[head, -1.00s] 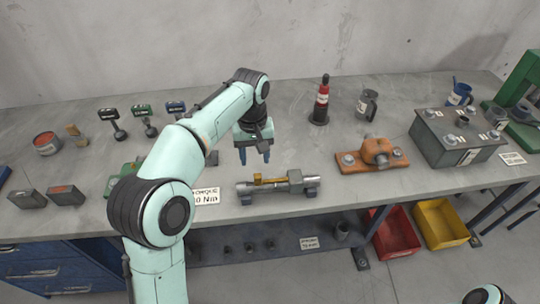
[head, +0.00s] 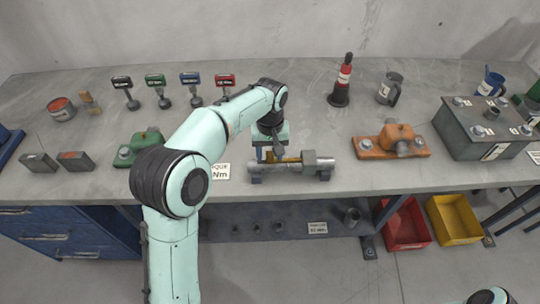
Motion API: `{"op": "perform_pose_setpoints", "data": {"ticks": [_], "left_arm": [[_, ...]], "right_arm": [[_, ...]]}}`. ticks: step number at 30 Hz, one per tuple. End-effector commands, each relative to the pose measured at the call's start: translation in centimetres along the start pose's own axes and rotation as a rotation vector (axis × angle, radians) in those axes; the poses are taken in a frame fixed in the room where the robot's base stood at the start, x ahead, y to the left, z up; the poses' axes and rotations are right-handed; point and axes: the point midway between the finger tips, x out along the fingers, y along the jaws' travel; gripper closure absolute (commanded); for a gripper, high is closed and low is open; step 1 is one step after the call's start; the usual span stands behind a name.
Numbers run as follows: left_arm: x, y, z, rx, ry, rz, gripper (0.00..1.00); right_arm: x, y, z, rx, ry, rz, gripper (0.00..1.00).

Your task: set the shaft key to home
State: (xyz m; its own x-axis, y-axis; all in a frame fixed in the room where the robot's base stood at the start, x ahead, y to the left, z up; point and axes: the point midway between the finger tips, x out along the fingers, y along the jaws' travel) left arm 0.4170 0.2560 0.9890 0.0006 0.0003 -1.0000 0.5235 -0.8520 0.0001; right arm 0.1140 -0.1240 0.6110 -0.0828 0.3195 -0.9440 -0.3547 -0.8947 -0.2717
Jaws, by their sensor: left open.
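A grey metal shaft (head: 324,165) lies across two dark supports near the front edge of the bench. A brass-coloured key (head: 291,158) sits along the top of its left part, and a thicker grey collar (head: 309,162) is to the right of the key. My left gripper (head: 271,156) points down at the key's left part, with its blue fingertips around or just behind it. It is open; contact with the key cannot be told. The gripper partly hides the key's left part. My right gripper is not in view.
An orange bearing block (head: 368,149) stands right of the shaft, and a green block (head: 128,150) stands left, beside my arm. A white torque sign (head: 222,171) is just left of the shaft. Several coloured-handled tools stand behind. The bench (head: 320,120) is clear behind the shaft.

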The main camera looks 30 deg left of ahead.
Motion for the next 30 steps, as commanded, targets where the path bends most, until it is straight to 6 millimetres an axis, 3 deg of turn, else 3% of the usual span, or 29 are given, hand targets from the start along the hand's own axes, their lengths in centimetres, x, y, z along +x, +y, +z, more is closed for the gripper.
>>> {"op": "perform_pose_setpoints", "data": {"ticks": [12,17,23,30], "left_arm": [[0.8,0.0,0.0,0.000,0.000,0.000,0.49],[0.8,0.0,0.0,0.000,0.000,0.000,1.00],[0.8,0.4,0.0,0.001,-0.001,0.000,1.00],[0.5,4.2,-0.1,0.005,-0.001,0.001,1.00]], "right_arm": [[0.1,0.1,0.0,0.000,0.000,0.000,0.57],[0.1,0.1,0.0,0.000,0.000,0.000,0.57],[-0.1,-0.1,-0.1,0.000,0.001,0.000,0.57],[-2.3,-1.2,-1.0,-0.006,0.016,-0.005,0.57]]}}
